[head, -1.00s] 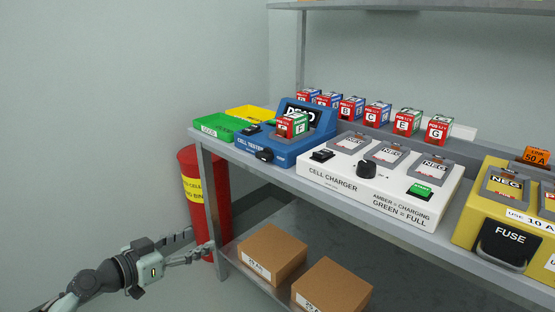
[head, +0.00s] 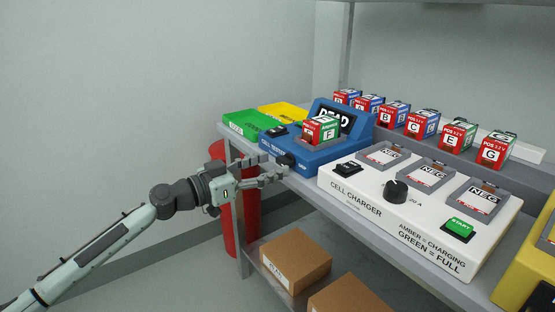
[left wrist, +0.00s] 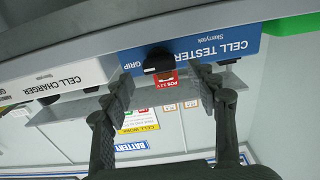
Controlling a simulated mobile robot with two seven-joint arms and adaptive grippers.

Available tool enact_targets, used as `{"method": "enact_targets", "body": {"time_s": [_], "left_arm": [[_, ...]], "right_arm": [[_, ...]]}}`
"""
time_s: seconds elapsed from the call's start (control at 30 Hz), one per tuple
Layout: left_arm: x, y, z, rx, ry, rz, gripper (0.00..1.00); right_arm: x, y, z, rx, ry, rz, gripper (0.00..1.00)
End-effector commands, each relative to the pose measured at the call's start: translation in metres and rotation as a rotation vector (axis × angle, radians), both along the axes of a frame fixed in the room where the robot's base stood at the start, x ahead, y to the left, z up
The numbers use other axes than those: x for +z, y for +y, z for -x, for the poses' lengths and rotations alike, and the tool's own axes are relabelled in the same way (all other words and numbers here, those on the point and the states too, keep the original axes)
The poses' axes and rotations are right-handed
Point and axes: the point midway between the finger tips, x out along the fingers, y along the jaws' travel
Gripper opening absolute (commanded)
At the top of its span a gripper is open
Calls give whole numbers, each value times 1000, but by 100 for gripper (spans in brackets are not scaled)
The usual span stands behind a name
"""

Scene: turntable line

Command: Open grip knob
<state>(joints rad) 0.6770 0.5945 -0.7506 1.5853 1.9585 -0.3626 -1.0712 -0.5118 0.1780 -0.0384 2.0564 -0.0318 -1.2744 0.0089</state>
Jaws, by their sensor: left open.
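The blue cell tester (head: 310,158) stands on the bench with its display reading DEAD. A red, green and white cell F (head: 321,130) sits on it. The black grip knob (head: 285,160) is on the tester's front face; it also shows in the left wrist view (left wrist: 158,60) beside the word GRIP. My left gripper (head: 275,171) is open in front of the knob, its fingertips close to it. In the left wrist view the knob lies between the lines of the two fingers (left wrist: 163,84). I cannot tell whether they touch it. My right gripper is not in view.
The white cell charger (head: 345,200) with a black dial stands right of the tester. Green (head: 250,124) and yellow (head: 281,114) trays are at the bench's left end. Several cells stand in a row behind. Brown boxes (head: 296,259) sit on the lower shelf. A red bin stands behind my gripper.

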Motion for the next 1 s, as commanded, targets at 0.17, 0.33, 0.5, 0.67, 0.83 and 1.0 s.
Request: {"method": "enact_targets", "body": {"time_s": [0.17,0.33,0.5,0.67,0.83,1.0], "left_arm": [[1,-16,-12,-1,0,1,59],[-1,-20,-14,0,1,1,59],[-1,-19,-14,0,1,1,59],[-1,-19,-14,0,1,1,39],[-1,-19,-14,0,1,1,18],[-1,-19,-14,0,6,4,9]], "right_arm": [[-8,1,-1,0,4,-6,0],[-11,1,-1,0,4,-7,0],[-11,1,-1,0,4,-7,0],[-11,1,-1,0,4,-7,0],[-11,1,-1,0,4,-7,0],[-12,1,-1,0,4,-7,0]]}}
